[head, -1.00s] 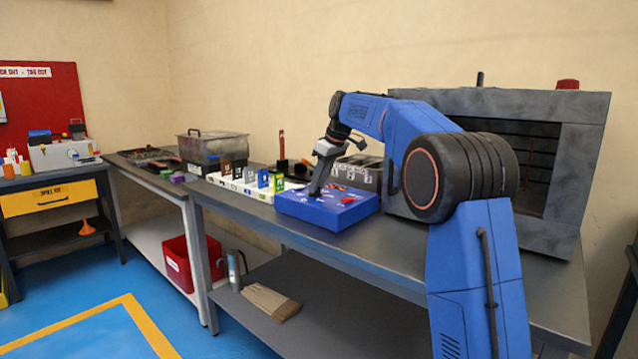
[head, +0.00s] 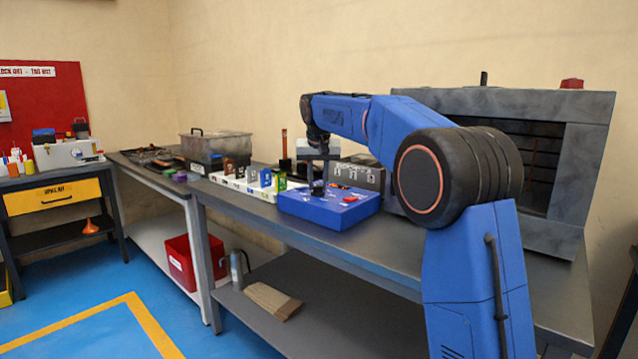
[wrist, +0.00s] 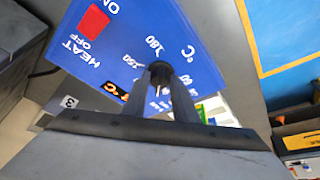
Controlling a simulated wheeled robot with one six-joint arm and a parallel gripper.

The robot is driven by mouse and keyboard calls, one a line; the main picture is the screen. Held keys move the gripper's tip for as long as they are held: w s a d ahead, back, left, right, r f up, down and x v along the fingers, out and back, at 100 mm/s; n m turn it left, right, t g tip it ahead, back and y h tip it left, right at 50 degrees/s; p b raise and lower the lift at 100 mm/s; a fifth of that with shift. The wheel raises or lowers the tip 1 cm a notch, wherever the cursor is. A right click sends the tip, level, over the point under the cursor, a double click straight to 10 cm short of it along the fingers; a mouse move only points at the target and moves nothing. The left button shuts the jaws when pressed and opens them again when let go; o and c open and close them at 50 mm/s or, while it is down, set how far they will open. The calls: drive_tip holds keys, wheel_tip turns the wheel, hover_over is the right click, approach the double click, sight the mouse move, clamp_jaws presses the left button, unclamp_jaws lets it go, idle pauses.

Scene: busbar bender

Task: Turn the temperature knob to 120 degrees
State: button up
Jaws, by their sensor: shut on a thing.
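The blue control box (head: 325,207) sits on the grey bench, and its printed face (wrist: 120,45) fills the upper part of the wrist view. The black temperature knob (wrist: 160,68) stands on that face among white degree numbers, of which 180 and 160 seem readable. The knob's pointer cannot be made out. My gripper (wrist: 161,88) is shut on the knob, one finger on each side. In the head view my gripper (head: 317,186) comes down upright on the box.
A red heat switch (wrist: 93,22) is on the same face. A white rack with coloured tags (head: 250,188) stands left of the box, and a grey case (head: 355,175) behind it. A large grey oven (head: 580,160) stands at the right. Bench in front is clear.

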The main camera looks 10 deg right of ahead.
drive_tip(key=m, duration=0.1)
drive_tip(key=m+h, duration=0.1)
drive_tip(key=m, duration=0.2)
drive_tip(key=shift+w+a+m+g+h, duration=0.1)
drive_tip(key=shift+a+m+g+h, duration=0.2)
drive_tip(key=shift+g+h, duration=0.1)
drive_tip(key=shift+w+a+m+g+h, duration=0.1)
drive_tip(key=shift+m+g+h, duration=0.2)
drive_tip(key=shift+m, duration=0.6)
drive_tip(key=shift+w+m+g+h, duration=0.1)
drive_tip(key=shift+m+g+h, duration=0.15)
drive_tip(key=shift+m, duration=0.65)
drive_tip(key=o, duration=1)
drive_tip(key=shift+o, duration=0.2)
drive_tip(key=v, duration=1.7)
drive_tip(key=shift+r, duration=0.15)
